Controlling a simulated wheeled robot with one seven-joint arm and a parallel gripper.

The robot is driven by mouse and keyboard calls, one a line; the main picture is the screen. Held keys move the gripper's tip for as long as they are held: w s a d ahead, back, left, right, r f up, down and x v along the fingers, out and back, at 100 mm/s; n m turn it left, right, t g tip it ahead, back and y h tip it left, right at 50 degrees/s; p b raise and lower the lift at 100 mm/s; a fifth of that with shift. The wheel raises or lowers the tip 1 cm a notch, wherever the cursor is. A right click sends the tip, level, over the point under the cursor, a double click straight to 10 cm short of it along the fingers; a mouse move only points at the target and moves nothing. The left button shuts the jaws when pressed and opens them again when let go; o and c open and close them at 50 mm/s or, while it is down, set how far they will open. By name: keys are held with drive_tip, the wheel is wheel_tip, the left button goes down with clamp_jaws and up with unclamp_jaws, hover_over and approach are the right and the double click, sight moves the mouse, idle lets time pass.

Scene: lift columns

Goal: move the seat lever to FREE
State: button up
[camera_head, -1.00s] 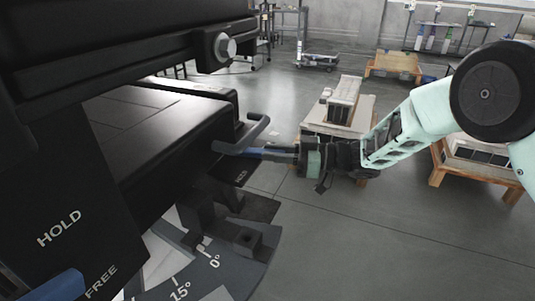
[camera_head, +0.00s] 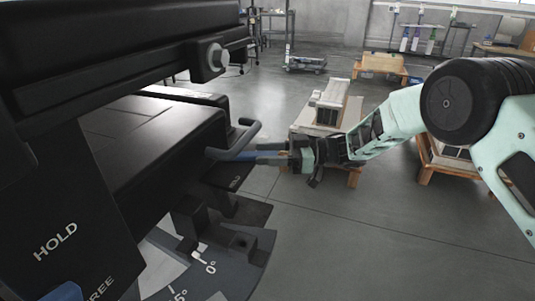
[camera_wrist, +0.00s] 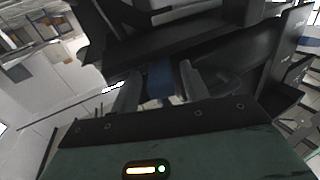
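The blue seat lever (camera_head: 65,291) shows only in part at the bottom left in the head view, below the HOLD mark and left of the FREE mark (camera_head: 100,289). Its full length and exact setting are hidden. My gripper (camera_head: 268,155) is away from it, at the black looped handle (camera_head: 247,133) on the seat's side. My fingers lie along the blue grip (camera_head: 232,154) of that handle. In the wrist view the blue grip (camera_wrist: 160,79) sits between my two grey fingers, which appear shut on it.
The black seat (camera_head: 150,125) and its dark frame fill the left. A scale plate (camera_head: 245,265) with degree marks lies below the handle. Wooden pallets (camera_head: 383,64) with goods stand behind my arm. The grey floor at the lower right is clear.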

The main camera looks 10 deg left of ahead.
drive_tip(key=p+v, duration=0.1)
drive_tip(key=v, duration=1.6)
drive_tip(key=shift+d+p, duration=0.2)
drive_tip(key=shift+p, duration=0.1)
